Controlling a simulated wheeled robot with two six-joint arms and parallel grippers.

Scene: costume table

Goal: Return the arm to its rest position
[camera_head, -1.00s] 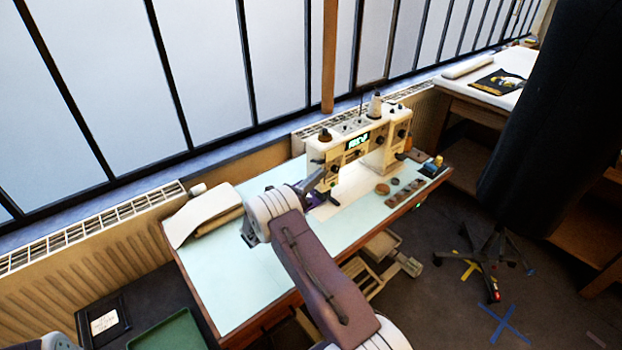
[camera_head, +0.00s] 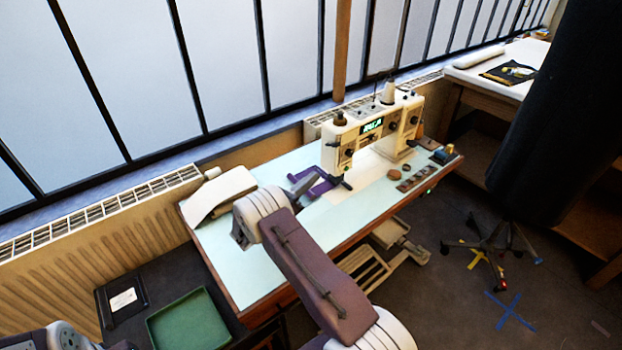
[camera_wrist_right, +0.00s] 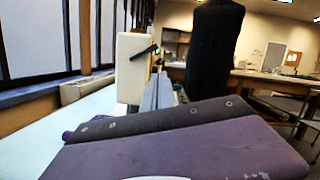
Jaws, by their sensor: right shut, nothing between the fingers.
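My right arm reaches from the bottom of the head view over the table (camera_head: 250,275). Its gripper (camera_head: 316,179) is shut and empty, above the tabletop and in front of the sewing machine (camera_head: 345,140). In the right wrist view the grey fingers (camera_wrist_right: 158,92) point away from the camera, just right of the machine's white body (camera_wrist_right: 131,68). A purple piece (camera_head: 325,189) shows beside the fingers near the machine's needle area. A bit of my left arm shows at the bottom left; its gripper is out of view.
A rolled white cloth (camera_head: 218,194) lies at the table's left end. A green tray (camera_head: 188,322) and a framed card (camera_head: 123,300) are at the lower left. A black dress form (camera_head: 555,110) stands at the right.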

